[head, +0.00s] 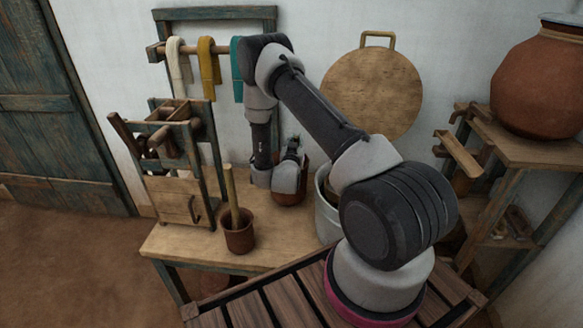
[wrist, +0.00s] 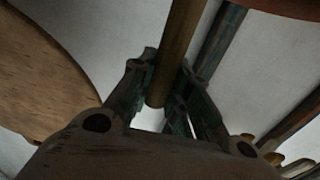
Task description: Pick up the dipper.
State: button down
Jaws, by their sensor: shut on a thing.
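My gripper (head: 292,148) is at the back of the low wooden table, left of a grey metal bucket. In the wrist view its two fingers (wrist: 160,92) are closed on a round brown wooden handle (wrist: 178,45), which I take to be the dipper's. The handle runs up out of the frame, and its blunt end shows between the fingers. In the head view my wrist hides most of the handle. A brown rounded vessel (head: 290,197) shows just below and behind my gripper; I cannot tell whether it belongs to the handle.
A brown pot with an upright stick (head: 239,235) stands at the table's front left. A wooden frame (head: 180,200) stands left of it. The grey bucket (head: 326,222) is partly behind my arm. A round board (head: 372,95) leans on the wall; a clay jar (head: 540,85) stands right.

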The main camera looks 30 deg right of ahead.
notch_tip(320, 180, up, 23)
dwell(0.5)
